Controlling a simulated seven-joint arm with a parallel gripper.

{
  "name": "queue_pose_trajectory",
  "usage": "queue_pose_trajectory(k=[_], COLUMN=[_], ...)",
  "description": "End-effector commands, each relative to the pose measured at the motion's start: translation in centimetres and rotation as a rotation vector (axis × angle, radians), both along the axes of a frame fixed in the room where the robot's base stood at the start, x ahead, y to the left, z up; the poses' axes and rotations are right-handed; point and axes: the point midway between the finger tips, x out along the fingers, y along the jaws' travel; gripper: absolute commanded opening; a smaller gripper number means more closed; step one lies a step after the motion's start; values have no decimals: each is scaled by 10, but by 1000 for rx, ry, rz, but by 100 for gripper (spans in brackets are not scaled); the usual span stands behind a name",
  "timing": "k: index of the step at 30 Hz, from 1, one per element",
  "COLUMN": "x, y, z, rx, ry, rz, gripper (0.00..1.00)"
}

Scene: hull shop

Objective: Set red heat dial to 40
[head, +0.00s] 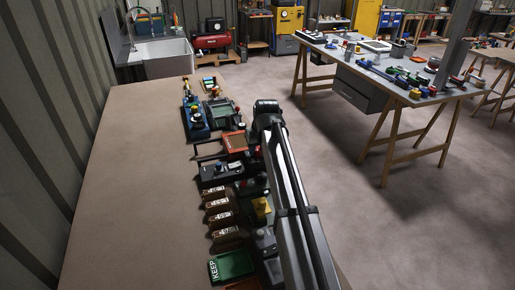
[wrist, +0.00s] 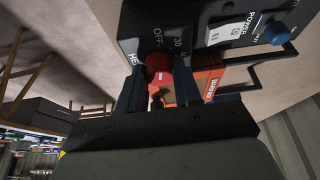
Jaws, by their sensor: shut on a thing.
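The red heat dial (wrist: 157,66) sits on a black control panel (wrist: 140,22) in the wrist view. The printed marks OFF and 30 show beside it, and part of a heat label shows at its left. My gripper (wrist: 157,82) has one finger on each side of the dial and is shut on it. The fingers and the angle hide the dial's pointer and the rest of its scale, so I cannot read its setting. In the head view the black panel (head: 218,170) lies on the bench beside my arm; the dial and gripper are not clear there.
The same panel carries a white POWER switch (wrist: 223,33) and a blue knob (wrist: 277,32). A red-orange framed device (head: 236,142) stands just beyond the panel. Several brown blocks (head: 218,205) and a green KEEP tray (head: 231,265) lie nearer. The bench's left side (head: 130,190) is clear.

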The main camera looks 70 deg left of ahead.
Motion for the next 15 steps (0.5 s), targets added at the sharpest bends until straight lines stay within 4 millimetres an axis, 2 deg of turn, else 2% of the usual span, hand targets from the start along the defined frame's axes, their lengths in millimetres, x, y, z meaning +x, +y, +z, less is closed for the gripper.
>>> queue_pose_trajectory(k=[1,4,15], x=[0,0,-1], y=[0,0,0], z=[0,0,0], rx=[0,0,0], ry=[0,0,-1], rz=[0,0,-65], gripper=[13,4,3])
